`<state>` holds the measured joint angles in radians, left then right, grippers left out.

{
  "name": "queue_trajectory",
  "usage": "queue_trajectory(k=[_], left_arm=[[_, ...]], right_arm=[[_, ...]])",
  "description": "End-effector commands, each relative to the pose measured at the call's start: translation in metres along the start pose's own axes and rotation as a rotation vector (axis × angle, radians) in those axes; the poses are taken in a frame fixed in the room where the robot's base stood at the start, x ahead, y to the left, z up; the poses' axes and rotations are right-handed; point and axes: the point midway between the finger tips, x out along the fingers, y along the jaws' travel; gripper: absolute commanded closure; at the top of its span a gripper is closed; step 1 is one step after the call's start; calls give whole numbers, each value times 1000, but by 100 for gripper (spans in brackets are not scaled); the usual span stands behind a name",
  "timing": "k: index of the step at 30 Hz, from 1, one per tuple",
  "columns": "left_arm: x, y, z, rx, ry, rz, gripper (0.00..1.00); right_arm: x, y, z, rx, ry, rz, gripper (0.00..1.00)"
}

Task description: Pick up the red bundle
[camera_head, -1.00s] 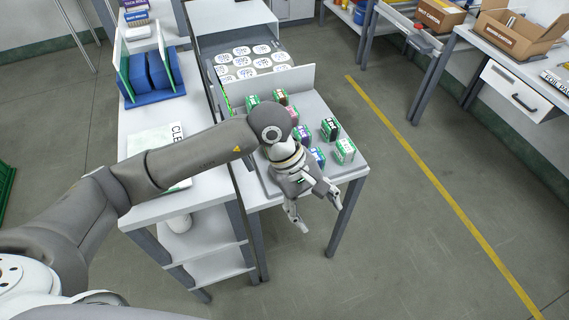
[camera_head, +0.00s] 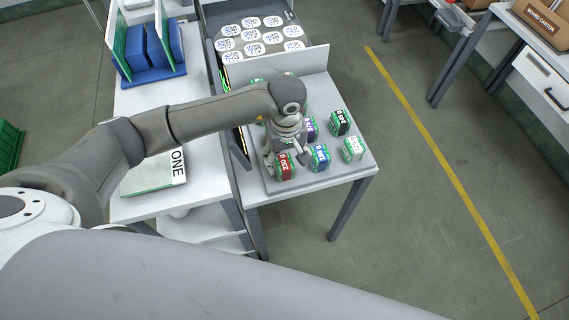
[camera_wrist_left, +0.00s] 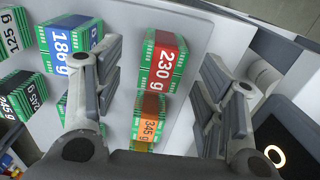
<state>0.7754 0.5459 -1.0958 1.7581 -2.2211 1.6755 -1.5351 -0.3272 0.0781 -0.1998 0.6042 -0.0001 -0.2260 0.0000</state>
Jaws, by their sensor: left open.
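The red bundle (camera_head: 285,166), a green-edged block with a red band, stands at the front left of the group on the grey table. In the left wrist view the red bundle (camera_wrist_left: 162,62) reads "230 g" and lies between and beyond my open fingers, with no finger touching it that I can see. My left gripper (camera_head: 286,158) is over the red bundle and partly covers it. In the left wrist view my left gripper (camera_wrist_left: 165,85) is open and empty. My right gripper is not in view.
An orange bundle (camera_wrist_left: 149,122) shows near my fingers. A tray of white discs (camera_head: 258,38) lies behind an upright panel.

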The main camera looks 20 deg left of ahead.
Motion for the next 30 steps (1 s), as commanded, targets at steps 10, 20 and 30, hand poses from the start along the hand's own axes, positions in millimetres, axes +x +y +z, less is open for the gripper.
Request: queue_trajectory(k=[10,20,30], left_arm=[[42,-3,-7,0,-2,-1,36],[46,-3,-7,1,-1,0,43],[46,-3,-7,0,-1,0,87]], right_arm=[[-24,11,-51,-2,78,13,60],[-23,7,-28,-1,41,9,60],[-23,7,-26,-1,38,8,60]])
